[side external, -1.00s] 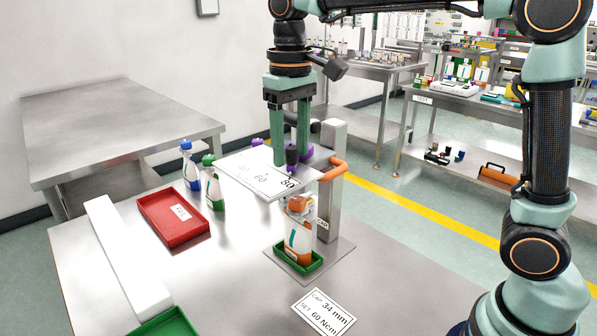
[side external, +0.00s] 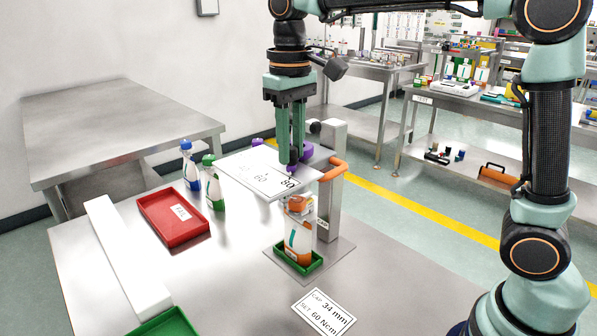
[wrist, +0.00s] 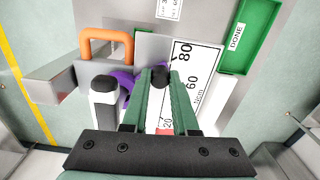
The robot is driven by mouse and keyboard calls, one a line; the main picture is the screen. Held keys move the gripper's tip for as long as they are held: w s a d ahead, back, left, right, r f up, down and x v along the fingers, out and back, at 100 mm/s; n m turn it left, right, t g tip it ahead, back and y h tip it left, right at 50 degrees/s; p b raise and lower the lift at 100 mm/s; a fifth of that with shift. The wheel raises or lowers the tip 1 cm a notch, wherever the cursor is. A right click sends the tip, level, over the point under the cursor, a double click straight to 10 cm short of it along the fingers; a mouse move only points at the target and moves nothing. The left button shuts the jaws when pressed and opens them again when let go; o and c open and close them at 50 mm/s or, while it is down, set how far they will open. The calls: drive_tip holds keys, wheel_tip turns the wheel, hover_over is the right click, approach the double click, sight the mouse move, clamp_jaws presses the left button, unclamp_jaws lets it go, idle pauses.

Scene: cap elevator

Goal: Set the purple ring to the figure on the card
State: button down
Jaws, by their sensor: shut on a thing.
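The purple ring (side external: 308,151) shows behind my fingers at the scale plate, and part of it shows left of them in the wrist view (wrist: 124,80). My gripper (side external: 290,165) points down, shut on a dark knob (wrist: 160,77) by the ring. Its link to the ring is hidden. The white scale plate (side external: 262,178) bears 80, 60 and fainter figures; the wrist view shows 80, 60 and 20, with my fingers covering part of it. The ring's setting cannot be read. The card (side external: 324,311) reads "CAP 34 mm, SET 60 Ncm".
Below the plate, an orange-and-white bottle (side external: 298,242) stands in a green holder. A grey post (side external: 333,185) with an orange handle (side external: 333,169) rises close to my gripper. The front table is clear around the card.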

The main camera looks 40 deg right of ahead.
sight(275, 169)
idle(0.7)
drive_tip(key=w+m, duration=0.1)
drive_tip(key=a+m, duration=0.1)
drive_tip(key=m, duration=0.1)
drive_tip(key=shift+w, duration=0.35)
drive_tip(key=shift+w+a+m, duration=0.2)
drive_tip(key=shift+w+m, duration=0.4)
drive_tip(key=shift+m, duration=0.5)
drive_tip(key=c, duration=0.7)
unclamp_jaws()
drive_tip(key=shift+r, duration=6.05)
